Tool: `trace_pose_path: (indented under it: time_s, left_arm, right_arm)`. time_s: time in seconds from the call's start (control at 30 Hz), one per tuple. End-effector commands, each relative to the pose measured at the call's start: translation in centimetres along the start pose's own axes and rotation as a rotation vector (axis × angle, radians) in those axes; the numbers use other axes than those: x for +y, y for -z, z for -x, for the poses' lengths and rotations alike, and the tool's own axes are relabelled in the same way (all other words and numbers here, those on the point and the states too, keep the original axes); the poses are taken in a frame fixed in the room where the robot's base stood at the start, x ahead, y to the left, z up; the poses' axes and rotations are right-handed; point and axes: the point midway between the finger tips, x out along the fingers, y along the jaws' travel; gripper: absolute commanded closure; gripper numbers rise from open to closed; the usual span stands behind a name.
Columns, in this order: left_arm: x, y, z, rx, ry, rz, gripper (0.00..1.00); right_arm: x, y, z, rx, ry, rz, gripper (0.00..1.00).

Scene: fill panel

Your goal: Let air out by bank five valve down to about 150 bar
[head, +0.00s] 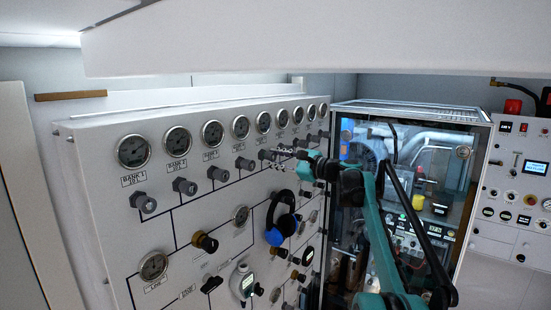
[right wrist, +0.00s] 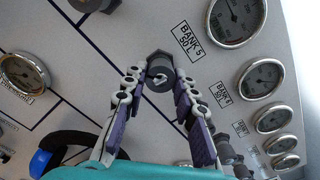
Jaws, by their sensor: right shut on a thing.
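The bank five valve (right wrist: 160,70) is a dark grey hexagonal knob on the pale panel, between the fingertips of my right gripper (right wrist: 155,85). The fingers are shut on its sides. The label by it reads BANK 5, and the bank five gauge (right wrist: 237,16) is a round dial at the upper right of the right wrist view; its reading is too small to tell. In the head view my right gripper (head: 272,157) reaches left to the panel's upper valve row, below the bank five gauge (head: 263,122), and partly hides the valve. My left gripper is not in view.
Several other gauges and knobs line the panel (head: 105,190). Black and blue ear defenders (head: 280,222) hang below my right gripper. A glass-fronted machine cabinet (head: 345,150) stands right of the panel.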

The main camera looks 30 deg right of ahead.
Motion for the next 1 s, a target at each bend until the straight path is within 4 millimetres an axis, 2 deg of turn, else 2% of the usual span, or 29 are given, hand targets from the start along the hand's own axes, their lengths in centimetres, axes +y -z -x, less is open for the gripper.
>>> trace_pose_path:
  time_s: [0.3, 0.7, 0.73, 0.8, 1.0]
  left_arm:
    - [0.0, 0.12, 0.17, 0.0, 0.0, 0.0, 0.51]
    - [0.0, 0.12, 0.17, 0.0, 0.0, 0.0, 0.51]
    - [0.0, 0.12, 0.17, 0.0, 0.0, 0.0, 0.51]
    - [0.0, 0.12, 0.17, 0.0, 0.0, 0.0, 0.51]
    - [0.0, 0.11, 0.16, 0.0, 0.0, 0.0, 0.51]
  right_arm:
    - [-0.12, -0.1, 0.01, -0.001, 0.003, 0.076, 1.0]
    - [-0.12, -0.1, 0.01, -0.001, 0.003, 0.082, 1.0]
    - [-0.12, -0.1, 0.01, -0.001, 0.003, 0.082, 0.7]
    - [-0.11, -0.09, 0.01, -0.001, 0.003, 0.082, 0.52]
    - [-0.06, -0.05, 0.01, -0.001, 0.001, 0.082, 0.51]
